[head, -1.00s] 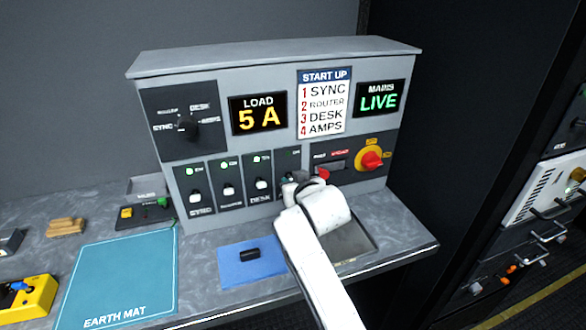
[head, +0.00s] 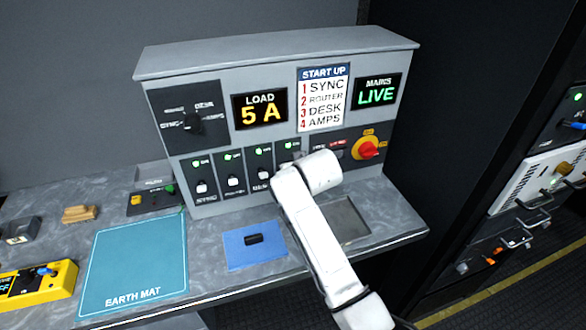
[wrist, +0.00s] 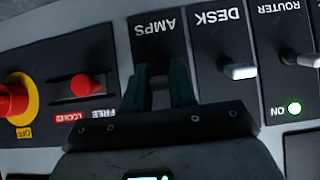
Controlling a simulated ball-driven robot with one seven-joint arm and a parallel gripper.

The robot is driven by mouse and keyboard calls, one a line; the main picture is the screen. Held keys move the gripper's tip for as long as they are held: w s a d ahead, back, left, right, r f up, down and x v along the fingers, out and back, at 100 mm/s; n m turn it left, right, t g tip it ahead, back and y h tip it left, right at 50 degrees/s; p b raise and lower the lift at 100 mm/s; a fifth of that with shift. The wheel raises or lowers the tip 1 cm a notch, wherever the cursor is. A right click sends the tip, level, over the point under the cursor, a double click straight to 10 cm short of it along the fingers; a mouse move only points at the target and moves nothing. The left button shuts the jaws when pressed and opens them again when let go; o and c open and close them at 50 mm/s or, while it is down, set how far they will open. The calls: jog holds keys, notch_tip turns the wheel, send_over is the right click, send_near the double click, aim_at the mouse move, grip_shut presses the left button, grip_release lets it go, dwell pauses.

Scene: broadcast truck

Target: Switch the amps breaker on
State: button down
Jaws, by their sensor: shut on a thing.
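The AMPS breaker (wrist: 150,42) is the last of the row of breakers on the grey panel. In the wrist view the panel appears upside down. My gripper (wrist: 160,88) is at this breaker, with its two dark fingers closed around the pale lever (wrist: 161,98). The fingers hide part of the lever, so its exact position is hard to tell. In the head view my wrist covers most of the AMPS breaker (head: 287,148). A small greenish light shows at its top.
The DESK breaker (wrist: 229,40) stands close beside my fingers. On the other side are a red FREE/LOCKED slider (wrist: 82,87) and a red-yellow rotary switch (head: 369,149). The load display (head: 260,111) reads 5 A; the mains display (head: 378,92) reads LIVE.

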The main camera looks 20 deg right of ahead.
jog(key=c, duration=0.9)
grip_release()
jog(key=shift+s+r, duration=0.1)
jog(key=b+v, duration=0.1)
jog(key=v, duration=0.9)
jog(key=shift+s+r, duration=0.15)
jog(key=shift+s, duration=0.05)
jog(key=s+d+f+g, duration=0.3)
jog(key=s+f, duration=0.7)
jog(key=s, duration=0.4)
jog(key=s+d+f+g, duration=0.3)
jog(key=s+f, duration=0.7)
jog(key=s, duration=0.4)
jog(key=s+g, duration=0.1)
jog(key=s, duration=0.3)
jog(key=s+d+f+g, duration=0.1)
jog(key=s, duration=0.4)
jog(key=s+f+g, duration=0.1)
jog(key=s, duration=0.4)
jog(key=shift+d+m, duration=0.4)
